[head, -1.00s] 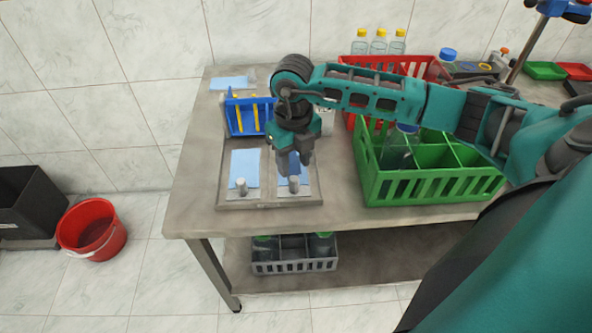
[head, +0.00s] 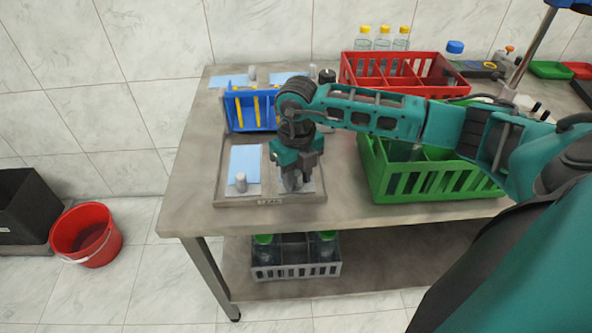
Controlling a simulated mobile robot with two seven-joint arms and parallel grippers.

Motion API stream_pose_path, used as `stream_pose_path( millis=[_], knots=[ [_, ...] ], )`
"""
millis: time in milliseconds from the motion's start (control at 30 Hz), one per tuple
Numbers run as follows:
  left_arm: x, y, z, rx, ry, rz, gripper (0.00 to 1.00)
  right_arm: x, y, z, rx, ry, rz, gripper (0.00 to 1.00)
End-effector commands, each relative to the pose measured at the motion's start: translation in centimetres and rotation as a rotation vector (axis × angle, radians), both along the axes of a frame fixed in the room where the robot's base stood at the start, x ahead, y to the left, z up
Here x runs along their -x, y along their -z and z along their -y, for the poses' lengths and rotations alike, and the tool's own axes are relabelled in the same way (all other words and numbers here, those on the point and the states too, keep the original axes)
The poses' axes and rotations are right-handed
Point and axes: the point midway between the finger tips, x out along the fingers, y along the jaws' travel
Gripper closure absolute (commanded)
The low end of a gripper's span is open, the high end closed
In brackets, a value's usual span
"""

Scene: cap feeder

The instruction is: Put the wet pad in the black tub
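A grey tray (head: 240,201) labelled LEAK lies near the table's front left corner. A light blue pad (head: 244,160) lies in its left half, with a small metal cylinder (head: 241,182) at the pad's front end. My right gripper (head: 298,182) points down low over the tray's right half, close around another small cylinder there. It hides most of that half, so I cannot make out a pad under it or whether its fingers are closed. The black tub (head: 30,205) stands on the floor at the far left. My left gripper is out of view.
A blue rack (head: 250,112) with yellow dividers stands behind the tray. A green crate (head: 425,185) and a red crate (head: 405,75) stand to the right. A red bucket (head: 88,235) is on the floor beside the tub. A grey crate (head: 296,270) is on the lower shelf.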

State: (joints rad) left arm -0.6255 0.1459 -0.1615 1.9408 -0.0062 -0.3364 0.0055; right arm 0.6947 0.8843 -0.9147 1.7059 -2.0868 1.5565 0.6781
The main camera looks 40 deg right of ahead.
Motion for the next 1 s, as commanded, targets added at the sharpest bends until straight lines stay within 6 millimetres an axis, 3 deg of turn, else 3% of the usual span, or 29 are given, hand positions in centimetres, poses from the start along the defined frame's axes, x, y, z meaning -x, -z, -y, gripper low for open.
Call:
stream_pose_path(
  millis=[333, 1000],
  knots=[
    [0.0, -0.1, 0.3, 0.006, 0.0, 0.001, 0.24, 0.0, 0.0, 0.0, 0.0, 0.0, 0.0, 0.99],
    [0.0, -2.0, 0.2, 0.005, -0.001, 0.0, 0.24, 0.0, -2.6, 0.0, 0.0, 0.0, 0.001, 1.0]
  ],
)
